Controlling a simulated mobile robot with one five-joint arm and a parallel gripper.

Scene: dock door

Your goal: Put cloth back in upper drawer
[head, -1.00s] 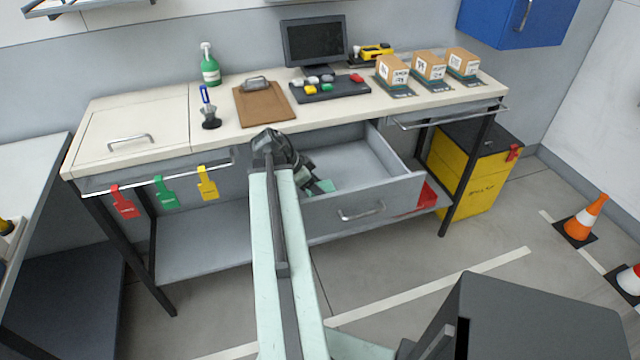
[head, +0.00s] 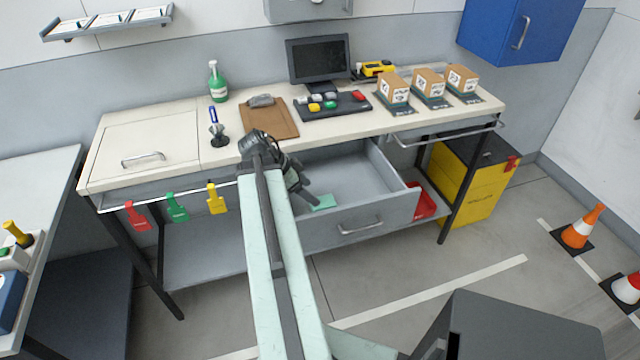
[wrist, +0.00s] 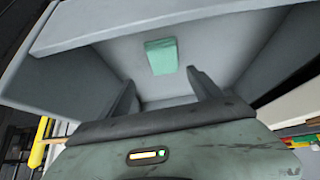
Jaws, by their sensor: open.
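The green cloth (head: 322,202) lies on the floor of the open upper drawer (head: 375,222), near its left side. In the wrist view the cloth (wrist: 161,56) lies flat and folded inside the drawer, beyond my fingertips and apart from them. My gripper (head: 306,196) is over the left part of the drawer, close to the cloth in the head view. In the wrist view my gripper (wrist: 163,85) has its two dark fingers spread wide with nothing between them. My arm hides part of the drawer's left side in the head view.
The workbench top (head: 180,183) holds a clipboard (head: 270,118), a green spray bottle (head: 217,82), a monitor (head: 318,60) and several small boxes. Coloured tags (head: 177,207) hang from the front rail at left.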

